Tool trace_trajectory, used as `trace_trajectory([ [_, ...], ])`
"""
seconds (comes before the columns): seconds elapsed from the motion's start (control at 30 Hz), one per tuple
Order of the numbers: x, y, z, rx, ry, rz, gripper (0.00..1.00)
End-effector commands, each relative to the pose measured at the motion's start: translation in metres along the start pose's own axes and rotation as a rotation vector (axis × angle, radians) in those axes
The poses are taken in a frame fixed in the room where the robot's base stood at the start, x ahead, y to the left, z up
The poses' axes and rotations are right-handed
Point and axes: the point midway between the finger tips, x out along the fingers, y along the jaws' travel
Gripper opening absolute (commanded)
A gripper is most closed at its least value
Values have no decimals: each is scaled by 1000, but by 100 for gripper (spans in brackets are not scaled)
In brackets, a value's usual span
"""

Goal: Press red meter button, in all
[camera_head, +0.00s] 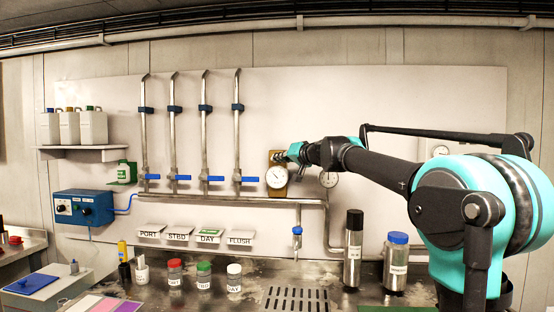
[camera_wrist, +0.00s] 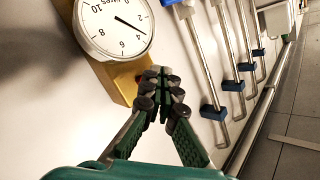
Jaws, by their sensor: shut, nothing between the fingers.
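The meter has a round white dial (camera_head: 277,175) on a brass-coloured body (camera_head: 278,191) on the back panel. In the wrist view its dial (camera_wrist: 115,25) reads litres, with the hand between 2 and 4, and the brass body (camera_wrist: 122,82) lies beside the fingers. A small red patch (camera_wrist: 138,77), seemingly the red button, shows on the brass body, partly hidden by my fingertips. My gripper (camera_wrist: 160,74) is shut and empty, its tips right by this patch. In the head view my gripper (camera_head: 282,157) is at the meter's top; contact cannot be told.
Pipes with blue valves (camera_head: 205,178) stand left of the meter. Labelled jars (camera_head: 204,276), a black-capped cylinder (camera_head: 353,250) and a blue-capped bottle (camera_head: 396,264) stand on the worktop below.

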Motion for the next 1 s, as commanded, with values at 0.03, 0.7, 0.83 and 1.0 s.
trace_trajectory([
  [0.03, 0, 0, 0, 0, 0, 0, 0],
  [0.7, 5, 4, -4, 0, 0, 0, 0],
  [0.83, 6, 4, -5, 0, 0, 0, 0],
  [1.0, 6, 4, -5, 0, 0, 0, 0],
])
